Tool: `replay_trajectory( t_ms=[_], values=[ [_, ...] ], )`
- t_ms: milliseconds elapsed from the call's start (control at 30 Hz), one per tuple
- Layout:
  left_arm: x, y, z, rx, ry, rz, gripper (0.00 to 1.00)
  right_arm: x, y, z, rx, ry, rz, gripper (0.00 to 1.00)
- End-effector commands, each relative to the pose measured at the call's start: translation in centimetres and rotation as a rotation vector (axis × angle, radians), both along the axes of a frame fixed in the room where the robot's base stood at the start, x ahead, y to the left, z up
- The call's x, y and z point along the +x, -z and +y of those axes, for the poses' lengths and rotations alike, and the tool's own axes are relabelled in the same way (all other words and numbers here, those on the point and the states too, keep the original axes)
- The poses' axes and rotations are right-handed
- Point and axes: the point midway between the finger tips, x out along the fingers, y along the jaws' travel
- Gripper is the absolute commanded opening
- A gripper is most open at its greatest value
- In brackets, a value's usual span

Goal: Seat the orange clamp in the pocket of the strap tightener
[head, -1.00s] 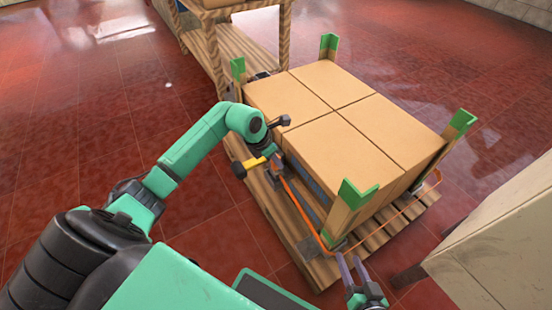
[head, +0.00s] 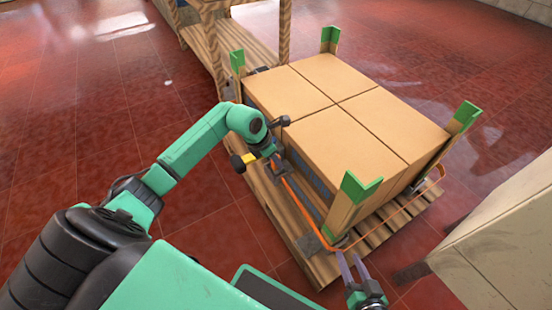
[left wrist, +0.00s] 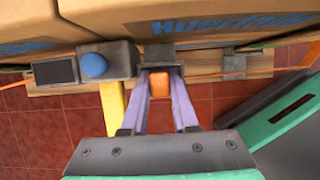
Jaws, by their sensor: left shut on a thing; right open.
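The orange clamp (left wrist: 160,84) is between the purple fingers of my left gripper (left wrist: 160,78) in the left wrist view. The gripper is shut on it. The clamp's far end meets a dark grey block, which I take to be part of the strap tightener (left wrist: 120,58); how deep it sits in the pocket is hidden. The tightener has a blue knob (left wrist: 94,65) and a yellow lever (left wrist: 112,105). In the head view my left gripper (head: 268,160) is at the load's near left side, largely hidden by its wrist. My right gripper (head: 354,272) is open and empty near the front corner.
Cardboard boxes (head: 345,105) with green corner guards (head: 358,188) stand on a wooden pallet (head: 285,225). An orange strap (head: 300,205) runs low around them. A wooden rack (head: 215,50) stands behind and a pale cabinet (head: 500,230) at right. Red floor is open at left.

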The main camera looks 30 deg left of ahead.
Motion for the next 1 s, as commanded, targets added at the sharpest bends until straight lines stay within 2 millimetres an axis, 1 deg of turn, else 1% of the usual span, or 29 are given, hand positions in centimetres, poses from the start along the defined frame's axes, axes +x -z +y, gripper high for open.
replay_trajectory(
  t_ms=[800, 833, 867, 900, 1000],
  values=[
    [0.03, 0.49, -0.03, -0.001, 0.000, -0.002, 0.00, 0.00, 0.36, 0.00, 0.000, 0.000, 0.000, 0.50],
    [0.03, 0.49, -0.03, -0.001, 0.000, -0.002, 0.35, 0.00, 0.36, 0.00, 0.000, 0.000, 0.000, 0.50],
    [0.04, 0.49, -0.02, -0.001, 0.000, -0.002, 0.46, 0.00, 0.35, 0.00, 0.000, 0.000, 0.000, 0.50],
    [0.03, 0.49, -0.03, -0.001, 0.000, -0.002, 0.62, 0.00, 0.36, 0.00, 0.000, 0.000, 0.000, 0.50],
    [0.02, 0.50, -0.02, -0.001, 0.000, -0.001, 0.62, 0.00, 0.36, 0.00, 0.000, 0.000, 0.000, 0.50]
  ],
)
